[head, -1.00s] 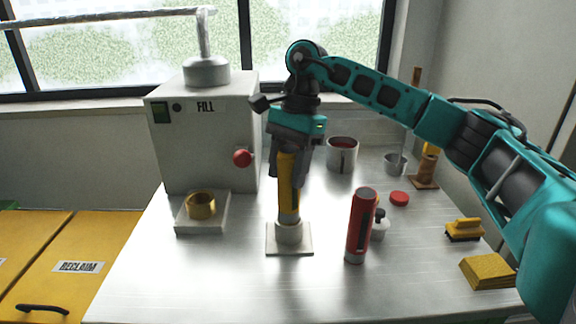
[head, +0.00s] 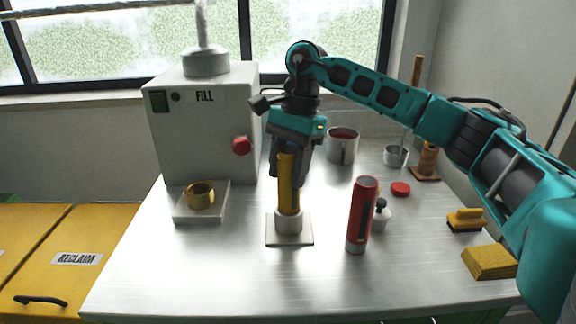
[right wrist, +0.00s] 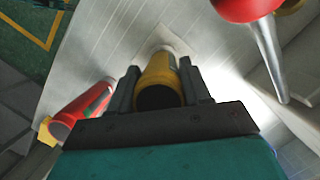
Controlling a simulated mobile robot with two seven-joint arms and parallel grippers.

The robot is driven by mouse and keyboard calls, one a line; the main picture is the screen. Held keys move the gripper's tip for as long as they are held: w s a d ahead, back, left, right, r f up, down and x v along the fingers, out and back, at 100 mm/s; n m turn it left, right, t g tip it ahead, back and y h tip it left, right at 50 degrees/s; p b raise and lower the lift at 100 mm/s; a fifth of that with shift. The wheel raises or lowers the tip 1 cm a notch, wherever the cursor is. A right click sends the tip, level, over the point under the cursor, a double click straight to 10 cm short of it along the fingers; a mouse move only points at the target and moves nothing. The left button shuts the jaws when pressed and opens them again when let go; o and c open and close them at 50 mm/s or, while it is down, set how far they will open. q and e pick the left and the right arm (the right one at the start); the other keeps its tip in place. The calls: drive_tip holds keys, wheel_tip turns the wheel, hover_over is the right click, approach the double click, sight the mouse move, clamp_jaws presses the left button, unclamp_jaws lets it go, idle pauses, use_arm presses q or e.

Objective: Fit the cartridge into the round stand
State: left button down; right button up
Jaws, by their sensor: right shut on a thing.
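The yellow cartridge (head: 288,192) stands upright at the middle of the table. Its lower end is inside the ring of the round stand (head: 289,224), a grey collar on a square plate. How deep it sits inside is hidden by the collar. My right gripper (head: 288,160) points straight down and is shut on the cartridge's upper part. In the right wrist view the cartridge (right wrist: 160,80) lies between the two fingers, its dark round end facing the camera. My left gripper is not in view.
A red cylinder (head: 361,215) stands close to the right of the stand. The FILL machine (head: 205,135), with a red knob (head: 241,146), is behind left, and a brass ring (head: 200,195) sits before it. The table front is clear.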

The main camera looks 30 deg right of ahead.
use_arm(q)
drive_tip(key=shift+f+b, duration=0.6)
drive_tip(key=shift+b, duration=0.05)
use_arm(e)
drive_tip(key=shift+f, duration=1.05)
drive_tip(key=o, duration=1.4)
drive_tip(key=shift+c, duration=0.2)
drive_tip(key=shift+o, duration=0.2)
use_arm(q)
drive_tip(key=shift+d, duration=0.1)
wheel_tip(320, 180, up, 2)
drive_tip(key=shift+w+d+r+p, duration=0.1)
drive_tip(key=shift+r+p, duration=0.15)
drive_tip(key=shift+p, duration=0.85)
use_arm(e)
drive_tip(key=v, duration=1.3)
